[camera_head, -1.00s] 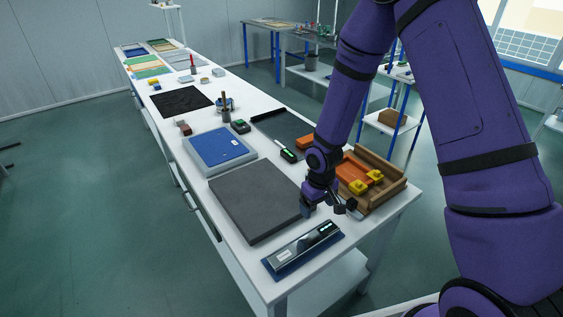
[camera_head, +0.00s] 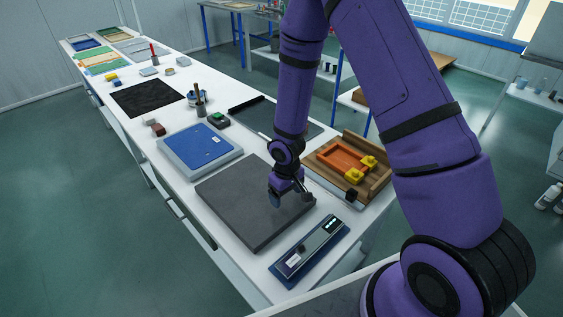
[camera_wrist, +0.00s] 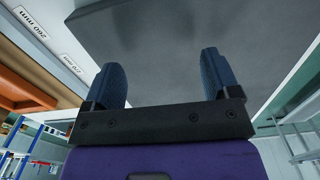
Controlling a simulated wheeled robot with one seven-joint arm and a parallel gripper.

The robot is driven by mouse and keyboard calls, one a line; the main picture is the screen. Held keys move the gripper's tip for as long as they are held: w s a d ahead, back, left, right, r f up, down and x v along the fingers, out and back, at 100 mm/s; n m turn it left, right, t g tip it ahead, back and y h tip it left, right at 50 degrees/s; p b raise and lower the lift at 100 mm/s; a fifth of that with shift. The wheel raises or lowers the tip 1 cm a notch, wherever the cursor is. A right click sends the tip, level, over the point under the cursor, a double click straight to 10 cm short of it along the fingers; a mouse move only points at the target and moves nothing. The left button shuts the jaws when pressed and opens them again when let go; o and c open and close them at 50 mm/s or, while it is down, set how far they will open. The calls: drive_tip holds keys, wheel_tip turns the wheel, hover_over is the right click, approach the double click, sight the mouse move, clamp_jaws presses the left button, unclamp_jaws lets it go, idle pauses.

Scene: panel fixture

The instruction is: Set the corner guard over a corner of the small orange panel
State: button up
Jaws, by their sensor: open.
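The small orange panel (camera_head: 340,157) lies in a wooden fixture (camera_head: 377,184) at the right of the bench. Two yellow corner guards sit at its right-hand side, one near (camera_head: 353,176) and one farther back (camera_head: 369,161). I cannot tell how either sits on the panel's corners. My gripper (camera_head: 291,197) is left of the fixture, over the right part of a dark grey slab, apart from panel and guards. In the wrist view both blue fingers (camera_wrist: 163,84) are spread with nothing between them. Part of an orange surface (camera_wrist: 22,88) shows at the left there.
The grey slab (camera_head: 235,200) lies under my gripper. A blue device with a display (camera_head: 310,248) lies in front of it. A blue panel (camera_head: 200,147) and a black mat (camera_head: 147,98) lie farther along the bench. My arm passes close to the fixture's right side.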

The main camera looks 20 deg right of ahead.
drive_tip(key=shift+f, duration=0.55)
drive_tip(key=shift+w+r, duration=0.15)
drive_tip(key=shift+r, duration=0.2)
drive_tip(key=s+d+r+m+t+h, duration=0.1)
drive_tip(key=s+d+r, duration=0.15)
drive_tip(key=r, duration=1.35)
drive_tip(key=s+d+r+m+t, duration=0.15)
drive_tip(key=s+r, duration=0.25)
drive_tip(key=r, duration=1.2)
drive_tip(key=s+d+r+m+t+y, duration=0.1)
drive_tip(key=s+d+r+t, duration=0.1)
drive_tip(key=s+r, duration=1)
drive_tip(key=s+d, duration=0.1)
drive_tip(key=s, duration=0.3)
drive_tip(key=shift+s+r+t, duration=0.2)
drive_tip(key=shift+t, duration=0.15)
